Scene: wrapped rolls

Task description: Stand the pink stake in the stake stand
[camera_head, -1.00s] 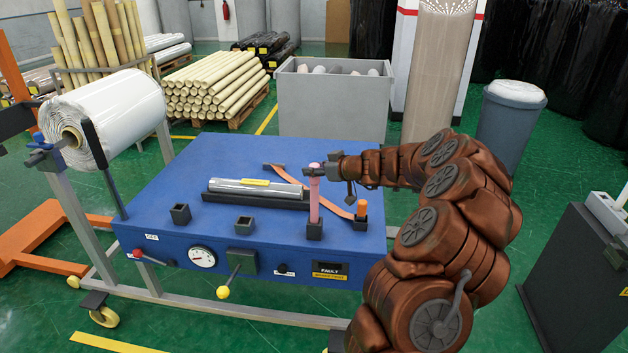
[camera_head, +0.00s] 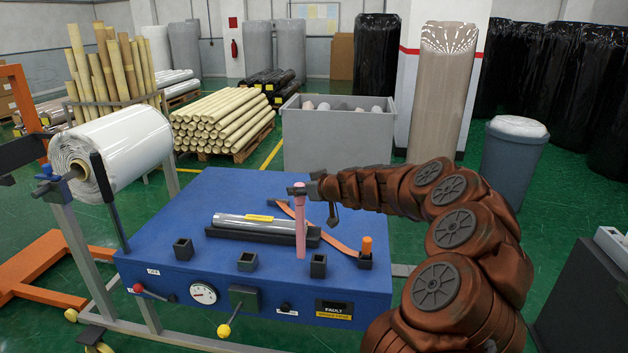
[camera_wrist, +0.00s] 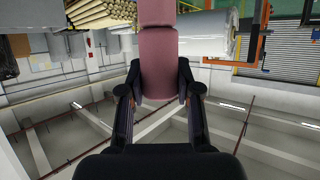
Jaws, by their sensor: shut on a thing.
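The pink stake (camera_head: 301,228) is upright above the blue table, and it also shows in the wrist view (camera_wrist: 158,55). My gripper (camera_head: 300,191) is shut on its upper end; in the wrist view its two fingers (camera_wrist: 157,93) press on both sides of the stake. Several dark square sockets stand on the table: one at left (camera_head: 183,248), one in the middle (camera_head: 247,261) and one at right (camera_head: 318,265). The stake's lower end appears just left of the right socket, outside it. Whether it touches the table I cannot tell.
An orange stake (camera_head: 366,246) stands in the far-right holder beside an orange strap (camera_head: 335,238). A wrapped roll (camera_head: 262,222) lies in a black cradle behind the pink stake. A lever with a yellow knob (camera_head: 224,330) is on the table's front. The table's left part is clear.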

